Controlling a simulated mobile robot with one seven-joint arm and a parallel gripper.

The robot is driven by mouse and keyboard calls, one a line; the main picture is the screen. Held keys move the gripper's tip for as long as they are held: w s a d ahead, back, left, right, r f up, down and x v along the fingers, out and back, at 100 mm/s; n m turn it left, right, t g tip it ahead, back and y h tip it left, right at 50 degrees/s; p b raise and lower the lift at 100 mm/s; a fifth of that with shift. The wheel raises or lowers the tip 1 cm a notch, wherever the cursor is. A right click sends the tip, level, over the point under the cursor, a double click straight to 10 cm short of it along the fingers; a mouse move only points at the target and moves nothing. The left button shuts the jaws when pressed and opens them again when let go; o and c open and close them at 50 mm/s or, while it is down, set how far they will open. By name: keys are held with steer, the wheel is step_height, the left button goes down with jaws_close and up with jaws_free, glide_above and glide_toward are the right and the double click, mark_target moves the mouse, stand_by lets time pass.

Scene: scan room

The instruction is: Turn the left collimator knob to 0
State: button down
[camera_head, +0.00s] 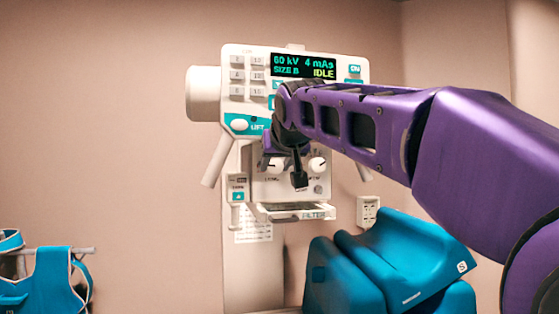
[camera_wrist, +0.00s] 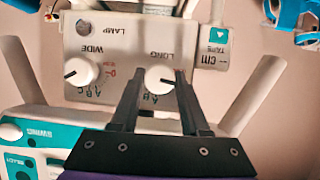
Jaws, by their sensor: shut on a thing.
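The collimator panel (camera_head: 290,186) on the x-ray head carries two white knobs. The left knob (camera_head: 272,165), marked LONG, is partly covered by my arm in the head view. In the upside-down wrist view the LONG knob (camera_wrist: 160,80) sits between the fingertips of my gripper (camera_wrist: 157,77), which is shut on it. A short dark mark shows on its face; its exact setting is hard to read, with letters A and B beside it. The right knob (camera_head: 318,163), marked WIDE, stands free; it also shows in the wrist view (camera_wrist: 80,72).
The display (camera_head: 303,66) above reads 60 kV, 4 mAs, SIZE B, IDLE. Handles (camera_head: 217,160) flank the panel, and a filter tray (camera_head: 300,212) juts out below. Teal cushions (camera_head: 400,265) lie at lower right; a teal apron (camera_head: 52,280) hangs at lower left.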

steer(key=shift+a+n, duration=0.1)
steer(key=shift+n, duration=0.4)
steer(key=shift+h, duration=0.4)
steer(key=shift+c, duration=2)
jaws_free()
